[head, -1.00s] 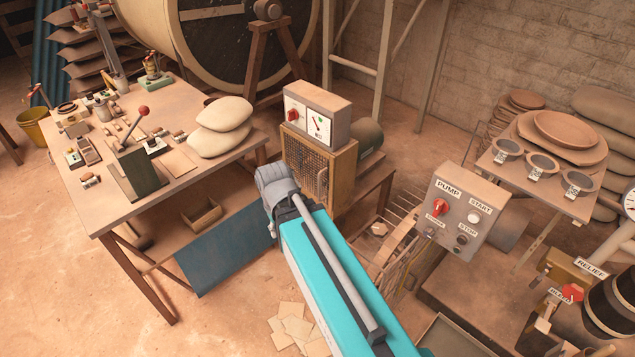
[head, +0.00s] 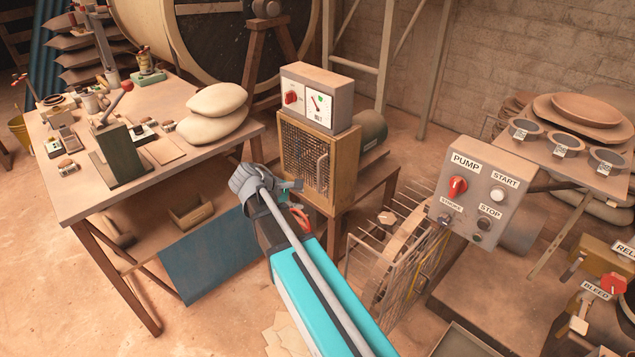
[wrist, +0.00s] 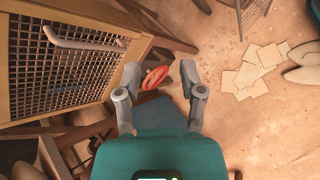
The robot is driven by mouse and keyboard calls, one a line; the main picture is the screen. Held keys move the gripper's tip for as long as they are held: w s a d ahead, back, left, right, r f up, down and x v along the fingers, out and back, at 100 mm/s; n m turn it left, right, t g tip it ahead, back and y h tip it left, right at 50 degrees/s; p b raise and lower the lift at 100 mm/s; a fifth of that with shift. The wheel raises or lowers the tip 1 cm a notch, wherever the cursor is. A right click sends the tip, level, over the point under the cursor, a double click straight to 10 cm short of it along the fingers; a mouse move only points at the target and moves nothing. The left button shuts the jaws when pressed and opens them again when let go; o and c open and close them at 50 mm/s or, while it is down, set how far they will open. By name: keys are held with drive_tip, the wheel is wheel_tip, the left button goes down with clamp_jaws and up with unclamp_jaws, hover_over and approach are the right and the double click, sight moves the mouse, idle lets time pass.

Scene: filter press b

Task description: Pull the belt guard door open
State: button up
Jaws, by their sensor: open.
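The belt guard door looks to be the mesh panel (head: 300,158) in an ochre-framed box, with a pale bar handle (head: 322,172) near its right edge. It appears closed, flush with its frame. In the wrist view the mesh door (wrist: 65,75) fills the upper left, with its handle (wrist: 85,43) near the top. My gripper (head: 292,197) is in front of and below the door in the head view, partly hidden by my wrist. In the wrist view my gripper (wrist: 160,72) is open, with its fingers apart and to the right of the handle, not touching it.
A red-orange looped part (wrist: 154,77) shows between my fingers in the wrist view; I cannot tell what it is. A control box (head: 317,98) sits on the guard. A workbench (head: 75,195) stands left, a pump panel (head: 478,200) and wire cage (head: 400,270) right. Papers (wrist: 245,70) lie on the floor.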

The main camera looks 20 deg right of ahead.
drive_tip(key=w+f+n+t+h+b, duration=0.2)
drive_tip(key=w+n+h+b, duration=0.6)
drive_tip(key=w+b, duration=0.3)
drive_tip(key=n+b, duration=0.1)
drive_tip(key=b, duration=0.1)
drive_tip(key=shift+a+f+b, duration=0.15)
drive_tip(key=shift+f+b, duration=0.15)
drive_tip(key=shift+f, duration=0.05)
drive_tip(key=shift+w, duration=0.1)
drive_tip(key=d, duration=0.4)
drive_tip(key=w+d, duration=0.1)
drive_tip(key=d, duration=0.4)
drive_tip(key=w+d, duration=0.1)
drive_tip(key=d, duration=0.3)
drive_tip(key=shift+d, duration=0.35)
